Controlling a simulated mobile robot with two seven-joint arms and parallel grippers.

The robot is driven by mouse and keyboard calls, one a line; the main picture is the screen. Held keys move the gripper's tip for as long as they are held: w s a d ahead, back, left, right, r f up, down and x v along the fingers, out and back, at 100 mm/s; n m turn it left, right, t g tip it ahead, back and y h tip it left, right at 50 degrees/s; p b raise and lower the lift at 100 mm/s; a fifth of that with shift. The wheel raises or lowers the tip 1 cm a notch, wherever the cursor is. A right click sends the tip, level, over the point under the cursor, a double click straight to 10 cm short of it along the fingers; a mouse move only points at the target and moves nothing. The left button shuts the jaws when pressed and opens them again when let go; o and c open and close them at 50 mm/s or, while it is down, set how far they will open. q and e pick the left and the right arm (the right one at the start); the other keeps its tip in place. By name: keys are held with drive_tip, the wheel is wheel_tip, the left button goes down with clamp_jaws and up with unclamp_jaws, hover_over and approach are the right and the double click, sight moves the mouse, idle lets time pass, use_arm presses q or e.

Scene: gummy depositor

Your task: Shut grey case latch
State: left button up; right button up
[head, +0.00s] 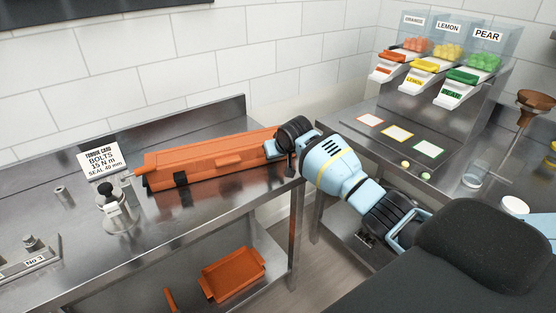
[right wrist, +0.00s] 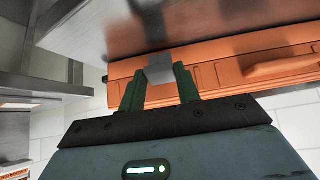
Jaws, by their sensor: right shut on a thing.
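The closed orange case (head: 215,157) lies on the steel bench, and its body also shows in the right wrist view (right wrist: 225,68). The grey latch (right wrist: 159,69) is at the case's edge, between the two green fingers of my right gripper (right wrist: 160,80), which is shut on it. In the head view my right gripper (head: 275,149) is at the right end of the case, and the arm hides the latch there. A second, black latch (head: 181,179) is on the case's front, left of centre. My left gripper is not in view.
A torque card (head: 99,158) and a metal fitting (head: 115,209) stand left of the case. An orange tray (head: 233,273) sits on the shelf below. Candy dispensers (head: 440,75) stand on the right counter. The bench in front of the case is mostly clear.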

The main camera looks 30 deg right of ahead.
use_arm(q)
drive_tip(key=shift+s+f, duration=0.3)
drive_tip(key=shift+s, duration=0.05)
use_arm(e)
drive_tip(key=shift+w+r+g, duration=0.3)
drive_tip(key=shift+w+g, duration=0.2)
drive_tip(key=shift+g, duration=0.5)
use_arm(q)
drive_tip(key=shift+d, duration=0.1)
use_arm(e)
drive_tip(key=shift+d, duration=0.1)
drive_tip(key=o, duration=1)
drive_tip(key=shift+w, duration=0.1)
drive_tip(key=shift+s+r, duration=0.2)
drive_tip(key=shift+r, duration=0.35)
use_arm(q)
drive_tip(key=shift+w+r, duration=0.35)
use_arm(e)
drive_tip(key=v, duration=0.6)
drive_tip(key=shift+s+r, duration=0.2)
drive_tip(key=shift+r, duration=0.1)
